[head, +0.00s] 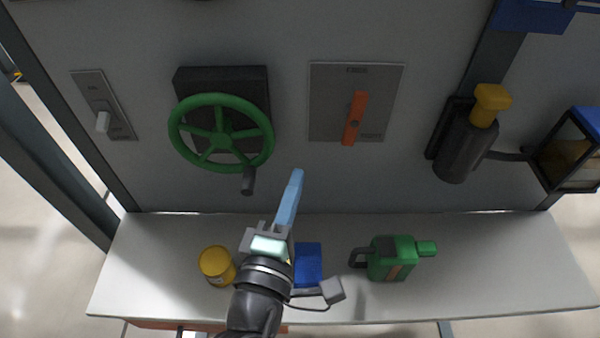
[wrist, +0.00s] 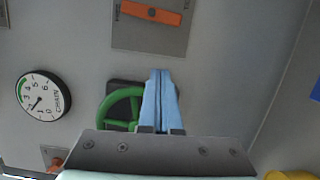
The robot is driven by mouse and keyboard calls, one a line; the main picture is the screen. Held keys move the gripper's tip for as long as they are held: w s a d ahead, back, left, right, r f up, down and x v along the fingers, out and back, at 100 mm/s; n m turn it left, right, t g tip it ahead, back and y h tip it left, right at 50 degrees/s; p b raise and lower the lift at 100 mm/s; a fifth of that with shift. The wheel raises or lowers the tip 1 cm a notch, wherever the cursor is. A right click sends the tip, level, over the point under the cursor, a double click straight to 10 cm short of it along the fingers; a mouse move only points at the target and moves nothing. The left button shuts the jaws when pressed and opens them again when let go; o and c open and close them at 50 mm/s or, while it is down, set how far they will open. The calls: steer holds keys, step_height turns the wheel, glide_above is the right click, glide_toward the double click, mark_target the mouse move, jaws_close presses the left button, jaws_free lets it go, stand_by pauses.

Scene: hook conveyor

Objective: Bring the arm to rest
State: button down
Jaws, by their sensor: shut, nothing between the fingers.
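My gripper (head: 296,176) has pale blue fingers that are pressed together with nothing between them. It is raised above the white bench, in front of the grey panel, and points up toward the panel. In the head view its tips are to the right of the green handwheel (head: 220,133) and below the orange lever (head: 355,118). In the wrist view the shut fingers (wrist: 160,75) cover part of the green wheel (wrist: 117,110), and the orange lever (wrist: 150,13) is at the top. Whether the fingers touch the panel is hard to tell; they look apart from it.
On the white bench (head: 450,290) stand a yellow can (head: 216,264), a blue box (head: 308,262) partly behind my arm, and a green oil can (head: 391,258). A switch (head: 103,121), a dark cylinder with a yellow top (head: 462,140) and a gauge (wrist: 43,96) are on the panel.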

steer(key=shift+d, duration=0.2)
steer(key=shift+s+a, duration=0.1)
steer(key=shift+a, duration=0.05)
step_height(320, 180, up, 22)
steer(key=w+d+m+t, duration=0.2)
steer(key=w+m+t, duration=0.15)
steer(key=m, duration=0.65)
steer(key=s+r+m+t+y, duration=0.2)
steer(key=s+r+m+t, duration=0.1)
steer(key=r, duration=0.6)
steer(key=s+a+r+m+t+y, duration=0.1)
steer(key=s+r+m+t+y, duration=0.1)
steer(key=s+r, duration=0.4)
step_height(320, 180, up, 4)
steer(key=shift+s+r+m+t, duration=0.25)
steer(key=shift+m+t, duration=0.15)
steer(key=shift+t, duration=0.25)
